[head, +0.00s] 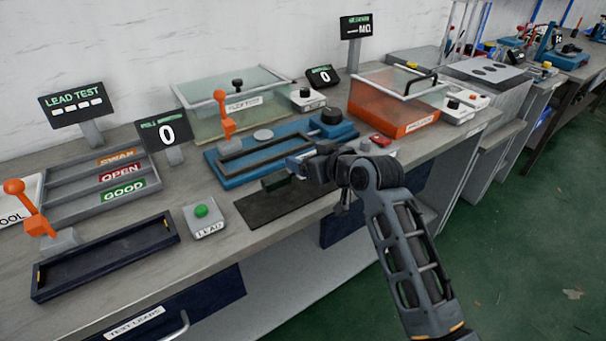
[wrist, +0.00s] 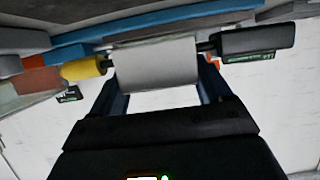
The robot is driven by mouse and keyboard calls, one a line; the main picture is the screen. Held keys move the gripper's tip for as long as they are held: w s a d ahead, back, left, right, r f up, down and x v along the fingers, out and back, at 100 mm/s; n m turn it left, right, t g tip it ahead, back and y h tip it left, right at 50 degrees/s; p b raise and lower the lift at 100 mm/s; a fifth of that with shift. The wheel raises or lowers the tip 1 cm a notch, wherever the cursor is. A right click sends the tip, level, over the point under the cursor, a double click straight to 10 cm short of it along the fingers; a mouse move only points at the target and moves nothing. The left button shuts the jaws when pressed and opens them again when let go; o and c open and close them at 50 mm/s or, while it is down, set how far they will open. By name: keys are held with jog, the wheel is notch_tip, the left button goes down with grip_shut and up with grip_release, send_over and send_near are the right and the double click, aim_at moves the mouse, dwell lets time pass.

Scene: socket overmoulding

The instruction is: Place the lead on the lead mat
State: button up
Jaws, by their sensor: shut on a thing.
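My gripper (head: 300,166) is shut on the lead (wrist: 155,65). In the wrist view the lead has a grey middle between my fingers, a yellow end (wrist: 84,68) at the left and a black end (wrist: 258,40) at the right. In the head view a dark end of the lead (head: 276,181) shows beside my gripper, and the rest is mostly hidden. The dark, flat lead mat (head: 268,208) lies on the bench near its front edge, partly hidden behind my gripper and arm. The lead appears above its far right part; I cannot tell whether they touch.
A blue fixture (head: 232,172) with an orange lever stands behind the mat. A grey box with a green button (head: 202,217) is left of it. A dark tray (head: 105,262) and labelled sorting rack (head: 85,185) lie further left. An orange bin (head: 385,112) stands behind right.

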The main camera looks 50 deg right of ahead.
aim_at(302, 187)
jog(key=shift+w+a+f, duration=0.45)
jog(key=shift+w+a, duration=0.05)
jog(key=shift+w, duration=0.05)
jog(key=shift+f, duration=2)
jog(key=shift+f, duration=0.15)
jog(key=o, duration=1.1)
jog(key=shift+r, duration=0.25)
jog(key=v, duration=1.2)
